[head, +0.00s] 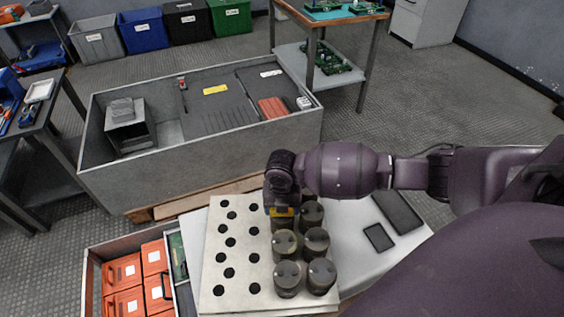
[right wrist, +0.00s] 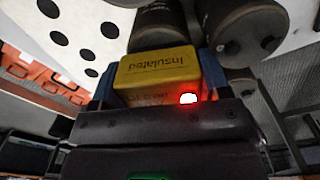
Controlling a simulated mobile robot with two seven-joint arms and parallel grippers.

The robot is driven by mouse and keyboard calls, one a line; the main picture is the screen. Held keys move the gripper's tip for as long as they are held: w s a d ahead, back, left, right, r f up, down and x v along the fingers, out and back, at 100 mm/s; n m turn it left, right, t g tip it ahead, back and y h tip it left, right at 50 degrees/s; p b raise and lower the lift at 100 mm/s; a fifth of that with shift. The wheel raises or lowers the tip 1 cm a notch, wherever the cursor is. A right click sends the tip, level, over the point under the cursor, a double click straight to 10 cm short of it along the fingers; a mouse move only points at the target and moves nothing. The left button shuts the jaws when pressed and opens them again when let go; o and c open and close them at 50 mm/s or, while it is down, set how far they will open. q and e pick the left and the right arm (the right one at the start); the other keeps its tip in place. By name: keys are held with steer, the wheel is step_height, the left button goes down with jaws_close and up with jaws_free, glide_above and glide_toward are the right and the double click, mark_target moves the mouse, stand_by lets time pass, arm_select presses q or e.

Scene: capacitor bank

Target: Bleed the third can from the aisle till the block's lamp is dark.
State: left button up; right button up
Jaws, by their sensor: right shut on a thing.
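My right gripper (head: 283,209) is shut on a yellow block marked "Insulated" (right wrist: 158,66), which also shows in the head view (head: 285,212). The block's lamp (right wrist: 188,98) glows bright red with a white centre. Dark cylindrical cans stand in two columns on a pale plate. The left column shows a near can (head: 288,279) and a second can (head: 284,245); the block is just beyond that second can, where my gripper hides what is below. In the right wrist view, cans (right wrist: 245,32) stand beyond the block; contact cannot be told. My left gripper is out of view.
The pale plate (head: 222,275) has rows of empty dark holes left of the cans. Orange boxes (head: 124,272) fill a crate at the lower left. A large grey open bin (head: 210,160) stands behind. Two dark flat pads (head: 397,212) lie right of the cans.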

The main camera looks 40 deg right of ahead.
steer(key=o, duration=1.2)
steer(key=shift+c, duration=0.2)
step_height(320, 180, up, 9)
steer(key=p, duration=0.2)
steer(key=shift+w+r+p, duration=0.1)
steer(key=shift+r+p, duration=0.1)
steer(key=shift+p, duration=0.2)
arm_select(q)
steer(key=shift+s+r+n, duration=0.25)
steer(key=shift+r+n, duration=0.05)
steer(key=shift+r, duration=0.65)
arm_select(e)
steer(key=shift+r, duration=0.7)
